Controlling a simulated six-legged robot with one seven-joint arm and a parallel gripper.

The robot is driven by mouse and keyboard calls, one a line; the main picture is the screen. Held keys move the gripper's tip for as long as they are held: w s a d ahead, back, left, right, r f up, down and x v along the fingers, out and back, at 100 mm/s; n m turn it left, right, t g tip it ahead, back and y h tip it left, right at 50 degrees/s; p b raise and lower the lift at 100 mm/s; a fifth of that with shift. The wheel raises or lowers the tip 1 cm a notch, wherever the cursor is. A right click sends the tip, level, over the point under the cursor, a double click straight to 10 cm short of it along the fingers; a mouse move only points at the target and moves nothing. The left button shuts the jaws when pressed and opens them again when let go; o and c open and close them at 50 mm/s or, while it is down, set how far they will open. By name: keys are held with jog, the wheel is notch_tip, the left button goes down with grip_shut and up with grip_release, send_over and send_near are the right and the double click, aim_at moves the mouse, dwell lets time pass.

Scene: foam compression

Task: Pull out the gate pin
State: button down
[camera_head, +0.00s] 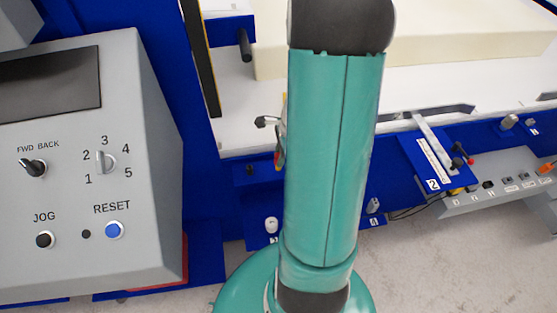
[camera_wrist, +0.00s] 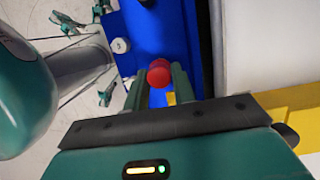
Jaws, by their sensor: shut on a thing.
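In the wrist view, a red ball-shaped knob (camera_wrist: 158,72), which I take for the head of the gate pin, shows against a blue plate. My gripper (camera_wrist: 160,84) has its two dark green fingers on either side of the knob and is shut on it. The pin's shaft is hidden, so I cannot tell how far it sits in its hole. In the head view my arm covers the gripper and most of this spot.
A grey control panel (camera_head: 85,165) stands at the left. A blue frame (camera_head: 205,262) carries a white bed with a cream foam block (camera_head: 440,40). At the right are a lever labelled 2 (camera_head: 432,165) and a grey switch box (camera_head: 500,188). Pale floor shows below.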

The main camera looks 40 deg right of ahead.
aim_at(278, 155)
jog(key=shift+r, duration=1.7)
dwell(0.5)
jog(key=shift+r, duration=2.45)
jog(key=shift+w, duration=0.1)
